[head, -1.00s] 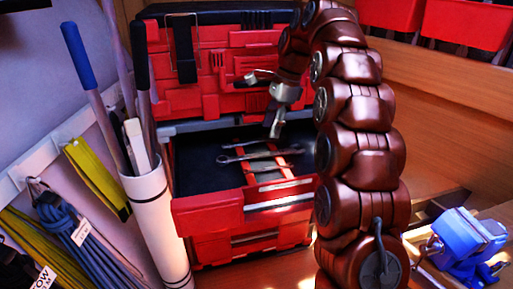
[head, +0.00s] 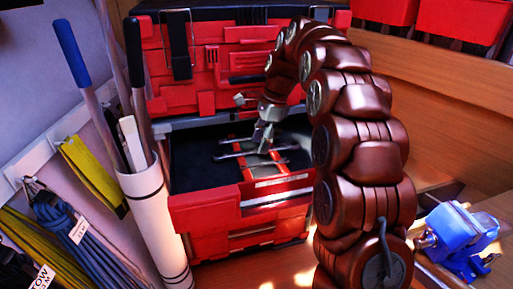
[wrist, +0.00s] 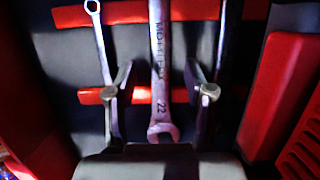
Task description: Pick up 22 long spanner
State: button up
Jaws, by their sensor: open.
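The long spanner marked 22 (wrist: 159,70) lies in the open drawer (head: 205,200) of the red tool chest, across red strips. In the wrist view it runs down the middle, its open jaw end nearest my gripper. My gripper (wrist: 160,90) is open, one finger on each side of the spanner's shaft, not closed on it. In the head view my gripper (head: 262,140) reaches down into the drawer over the spanners. Whether the fingertips are at the spanner's height I cannot tell.
A thinner ring-ended spanner (wrist: 99,40) lies left of the 22 one, beside my left finger. Another bar-like tool (wrist: 222,45) lies to the right, near the right finger. A white tube with long handles (head: 155,215) stands left of the chest. A blue vise (head: 455,238) sits at right.

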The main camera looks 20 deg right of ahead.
jog(key=shift+a+f, duration=0.1)
jog(key=shift+f, duration=0.45)
jog(key=shift+c, duration=0.4)
grip_shut()
